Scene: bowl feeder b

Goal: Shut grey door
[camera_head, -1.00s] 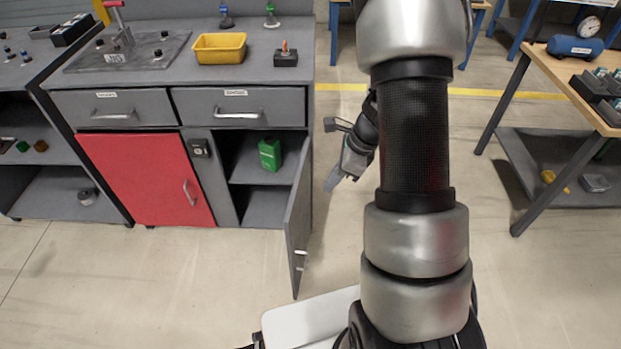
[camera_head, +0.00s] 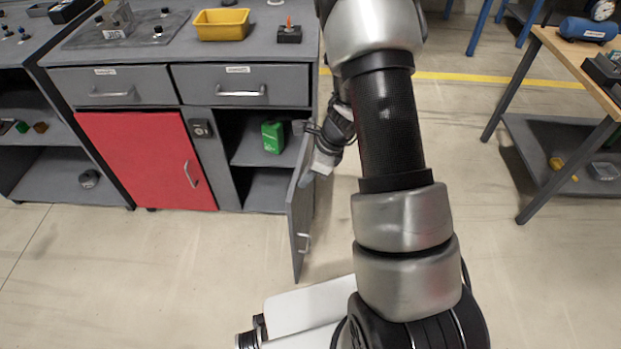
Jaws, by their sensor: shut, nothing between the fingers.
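The grey door (camera_head: 298,220) hangs wide open from the right side of the workbench cabinet and sticks out towards me. Its bar handle (camera_head: 305,242) is on the side facing right. The cabinet opening behind it shows a shelf (camera_head: 258,157) with a green canister (camera_head: 272,137) on it. My gripper (camera_head: 306,178) is at the door's right side, close to its upper part near the hinge end. Its fingers are small and point down to the left; they are shut and empty. I cannot tell whether they touch the door.
A red door (camera_head: 145,160) on the left is shut. Two drawers (camera_head: 240,86) above are shut. A yellow bin (camera_head: 221,24) stands on the bench top. A wooden-topped table (camera_head: 590,65) stands at the right. The floor in front of the cabinet is clear.

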